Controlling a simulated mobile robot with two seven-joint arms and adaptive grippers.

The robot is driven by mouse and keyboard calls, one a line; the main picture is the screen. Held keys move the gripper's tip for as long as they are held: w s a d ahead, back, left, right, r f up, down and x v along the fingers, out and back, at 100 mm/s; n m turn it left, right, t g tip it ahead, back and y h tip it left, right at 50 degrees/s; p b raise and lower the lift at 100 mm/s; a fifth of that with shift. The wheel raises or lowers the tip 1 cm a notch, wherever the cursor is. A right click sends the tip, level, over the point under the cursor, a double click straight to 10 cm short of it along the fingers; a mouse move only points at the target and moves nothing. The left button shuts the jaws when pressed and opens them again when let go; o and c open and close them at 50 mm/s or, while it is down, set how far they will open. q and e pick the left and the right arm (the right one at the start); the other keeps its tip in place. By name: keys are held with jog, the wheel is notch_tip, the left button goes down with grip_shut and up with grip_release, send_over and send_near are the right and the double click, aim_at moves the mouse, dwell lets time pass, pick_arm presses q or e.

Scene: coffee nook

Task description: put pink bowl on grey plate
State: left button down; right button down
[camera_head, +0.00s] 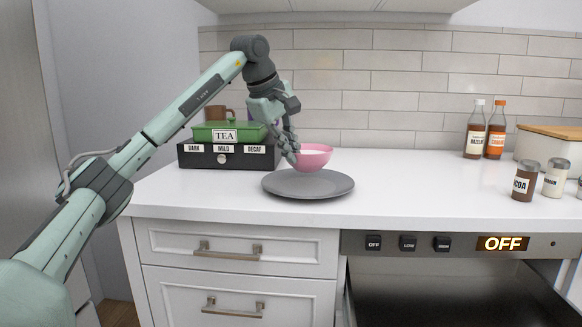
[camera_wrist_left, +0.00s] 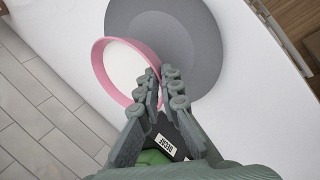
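The pink bowl (camera_head: 316,158), pale inside, is upright or nearly so in the head view, over the far part of the grey plate (camera_head: 307,188). The plate lies flat on the white counter. My left gripper (camera_head: 291,153) reaches down to the bowl's left rim. In the left wrist view the fingertips (camera_wrist_left: 162,78) are close together on the rim of the bowl (camera_wrist_left: 112,72), which overlaps one edge of the plate (camera_wrist_left: 192,45). Whether the bowl touches the plate cannot be told. My right gripper is not in view.
A black drawer box (camera_head: 205,160) with a green tea box (camera_head: 206,132) stands left of the plate, behind my left gripper. Syrup bottles (camera_head: 474,134) and jars (camera_head: 524,183) stand at the right. The counter between plate and jars is clear.

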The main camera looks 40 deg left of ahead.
pick_arm(q)
notch_tip(320, 180, down, 3)
jog(key=shift+f, duration=0.5)
jog(key=c, duration=1.7)
grip_release()
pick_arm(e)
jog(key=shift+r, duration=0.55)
